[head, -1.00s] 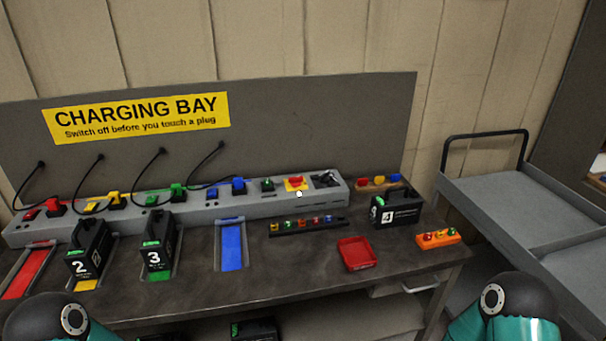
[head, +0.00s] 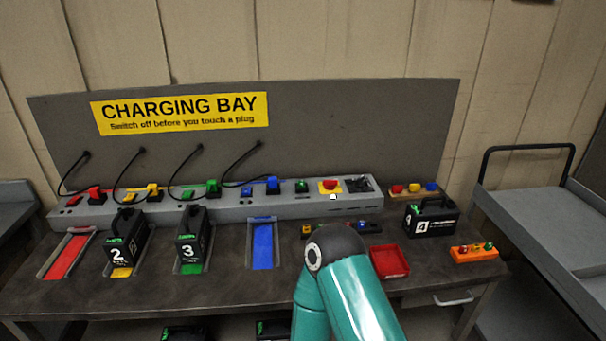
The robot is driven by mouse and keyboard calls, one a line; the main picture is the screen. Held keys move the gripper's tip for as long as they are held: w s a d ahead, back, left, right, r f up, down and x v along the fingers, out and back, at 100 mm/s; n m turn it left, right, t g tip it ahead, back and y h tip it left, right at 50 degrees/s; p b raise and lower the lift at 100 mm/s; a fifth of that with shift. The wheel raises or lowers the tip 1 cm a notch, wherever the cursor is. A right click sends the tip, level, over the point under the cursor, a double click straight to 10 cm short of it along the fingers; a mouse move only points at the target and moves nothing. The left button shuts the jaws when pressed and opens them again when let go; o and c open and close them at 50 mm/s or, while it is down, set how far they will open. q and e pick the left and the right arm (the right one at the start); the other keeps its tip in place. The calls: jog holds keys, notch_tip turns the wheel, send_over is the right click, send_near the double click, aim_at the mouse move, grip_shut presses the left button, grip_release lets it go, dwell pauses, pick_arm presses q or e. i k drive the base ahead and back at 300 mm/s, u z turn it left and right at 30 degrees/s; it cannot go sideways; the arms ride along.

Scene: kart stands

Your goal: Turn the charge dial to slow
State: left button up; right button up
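A black dial-like control (head: 358,185) sits at the right end of the long grey power strip (head: 300,208), right of a red knob on a yellow plate (head: 330,186). It looks like the charge dial. It is too small to read its marks or tell its setting. A teal arm of mine with a dark joint rises at the bottom centre, in front of the bench and below the dial. It looks like my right arm. Neither gripper shows in the head view.
Batteries 2 (head: 125,242) and 3 (head: 191,240) stand in bays on the left; battery 4 (head: 430,220) stands at the right. A red tray (head: 389,262) and an orange block (head: 474,253) lie nearby. My arm partly hides a row of small coloured items. A grey cart (head: 530,215) stands at right.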

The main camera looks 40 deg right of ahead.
aim_at(359, 183)
jog(key=z, duration=0.55)
jog(key=i, duration=0.15)
jog(key=u, duration=1.65)
jog(key=k, duration=2.55)
jog(key=z, duration=1.15)
jog(key=i, duration=1)
